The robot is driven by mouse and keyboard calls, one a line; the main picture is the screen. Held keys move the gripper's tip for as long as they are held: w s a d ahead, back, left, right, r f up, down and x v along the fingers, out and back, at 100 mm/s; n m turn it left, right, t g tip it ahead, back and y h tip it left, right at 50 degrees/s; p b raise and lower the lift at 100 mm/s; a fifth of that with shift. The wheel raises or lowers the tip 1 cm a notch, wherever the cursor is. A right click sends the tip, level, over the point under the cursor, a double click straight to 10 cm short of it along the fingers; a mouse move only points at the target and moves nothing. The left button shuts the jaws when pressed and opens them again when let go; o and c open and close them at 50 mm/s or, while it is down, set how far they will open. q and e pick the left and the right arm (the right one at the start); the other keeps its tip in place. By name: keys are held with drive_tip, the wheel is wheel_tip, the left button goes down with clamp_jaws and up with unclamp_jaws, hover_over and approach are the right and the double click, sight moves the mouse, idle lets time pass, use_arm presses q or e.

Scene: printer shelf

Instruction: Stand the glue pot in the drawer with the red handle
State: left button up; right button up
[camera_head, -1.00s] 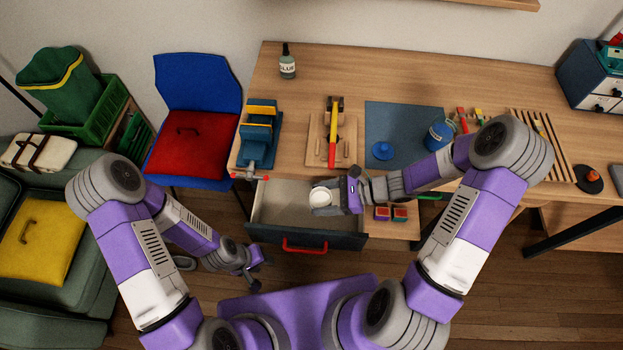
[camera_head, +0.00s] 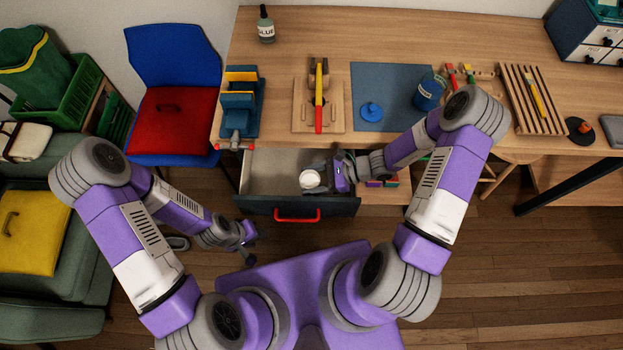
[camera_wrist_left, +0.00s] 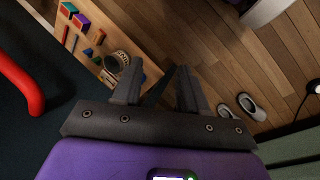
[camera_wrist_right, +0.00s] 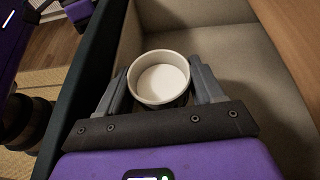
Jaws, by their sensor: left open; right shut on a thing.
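The glue pot, a round white open-topped pot (camera_head: 309,181), is upright in my right gripper (camera_head: 318,178). In the right wrist view, the fingers close on opposite sides of the pot (camera_wrist_right: 160,80). It is within the outline of the open drawer (camera_head: 262,172), near its front wall. Whether its base touches the drawer floor (camera_wrist_right: 250,75) is hidden. The red handle (camera_head: 297,217) is on the dark drawer front and also shows in the left wrist view (camera_wrist_left: 22,85). My left gripper (camera_head: 250,245) is open and empty, low and left of the drawer front.
A bottle labelled GLUE (camera_head: 266,27) stands at the back of the table. A blue-and-yellow vise (camera_head: 240,105), a wooden jig (camera_head: 318,105) and a blue mat (camera_head: 385,95) lie above the drawer. A red-seated chair (camera_head: 172,120) is to the left. The drawer's left part is empty.

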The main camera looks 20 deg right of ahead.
drive_tip(key=shift+f+b, duration=0.5)
drive_tip(key=shift+f, duration=0.1)
drive_tip(key=o, duration=0.9)
drive_tip(key=shift+r, duration=0.3)
drive_tip(key=p+v, duration=0.1)
drive_tip(key=v, duration=0.5)
drive_tip(key=p+v, duration=0.2)
drive_tip(key=v, duration=0.4)
drive_tip(key=shift+r, duration=0.3)
